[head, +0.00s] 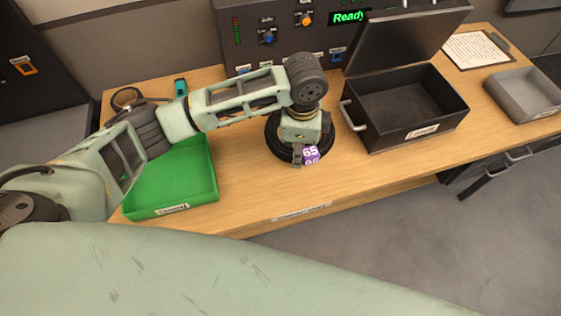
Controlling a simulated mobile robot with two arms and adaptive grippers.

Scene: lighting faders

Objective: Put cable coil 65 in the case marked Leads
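Cable coil 65 (278,146) is a black ring with a purple tag (311,152) reading 65. It lies on the wooden table, at mid-picture. My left gripper (300,152) points down over the coil, its fingers at the near rim beside the tag. The hand hides much of the coil, and I cannot tell whether the fingers grip it. A dark case (376,132) stands open and empty to the right of the coil, its lid (400,40) raised. My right gripper is not in view.
A green tray (167,205) is at the left, under my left arm. A black coil-like item (126,98) lies behind it. A control panel reading Ready (349,17) stands at the back. A grey tray (525,95) and clipboard (474,49) are at the right.

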